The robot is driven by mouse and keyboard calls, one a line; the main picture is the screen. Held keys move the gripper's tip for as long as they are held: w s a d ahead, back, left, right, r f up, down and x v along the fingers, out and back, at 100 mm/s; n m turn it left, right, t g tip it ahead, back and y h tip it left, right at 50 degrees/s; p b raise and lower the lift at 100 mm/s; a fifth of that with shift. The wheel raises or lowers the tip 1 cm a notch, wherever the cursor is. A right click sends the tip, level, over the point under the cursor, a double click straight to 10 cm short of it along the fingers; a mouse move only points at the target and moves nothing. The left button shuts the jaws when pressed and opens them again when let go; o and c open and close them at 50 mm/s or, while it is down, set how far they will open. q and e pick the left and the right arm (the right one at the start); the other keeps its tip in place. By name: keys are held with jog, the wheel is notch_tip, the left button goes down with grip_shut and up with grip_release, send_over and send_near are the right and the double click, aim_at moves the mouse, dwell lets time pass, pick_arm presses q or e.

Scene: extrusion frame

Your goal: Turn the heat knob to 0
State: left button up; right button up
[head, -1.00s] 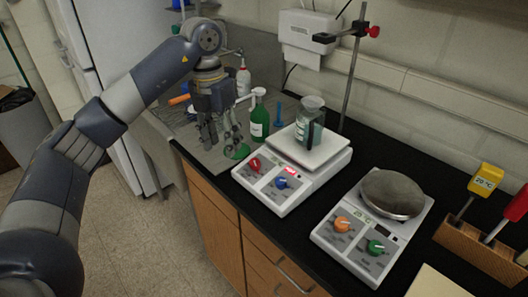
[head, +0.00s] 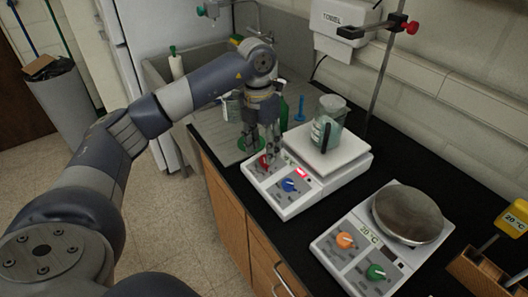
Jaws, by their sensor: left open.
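A white hot plate (head: 345,155) with a lit red display stands on the black counter. Its front panel has a red knob (head: 264,163) on the left and a blue knob (head: 289,185) on the right. My left gripper (head: 262,152) is open and points down at the red knob, its fingers partly hiding it. I cannot tell whether they touch it. A second unit (head: 335,262) has an orange knob (head: 345,240) and a green knob (head: 376,272). The knob labels are too small to read. My right gripper is not in view.
A stand rod (head: 385,70) rises behind. A wooden rack (head: 480,275) is at the lower right. Black counter (head: 405,160) is clear behind the units.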

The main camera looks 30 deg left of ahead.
aim_at(264, 158)
pick_arm(q)
notch_tip(264, 158, down, 3)
jog(key=shift+d+r, duration=0.1)
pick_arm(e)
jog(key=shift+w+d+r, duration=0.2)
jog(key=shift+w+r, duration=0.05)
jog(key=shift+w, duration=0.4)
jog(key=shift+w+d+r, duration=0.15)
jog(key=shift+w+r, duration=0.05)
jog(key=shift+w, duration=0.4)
pick_arm(q)
jog(key=shift+c, duration=0.2)
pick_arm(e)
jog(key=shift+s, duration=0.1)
pick_arm(q)
jog(key=c, duration=0.9)
jog(key=shift+c, duration=0.6)
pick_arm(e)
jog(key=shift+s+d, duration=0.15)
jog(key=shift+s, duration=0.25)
pick_arm(q)
jog(key=shift+f, duration=0.2)
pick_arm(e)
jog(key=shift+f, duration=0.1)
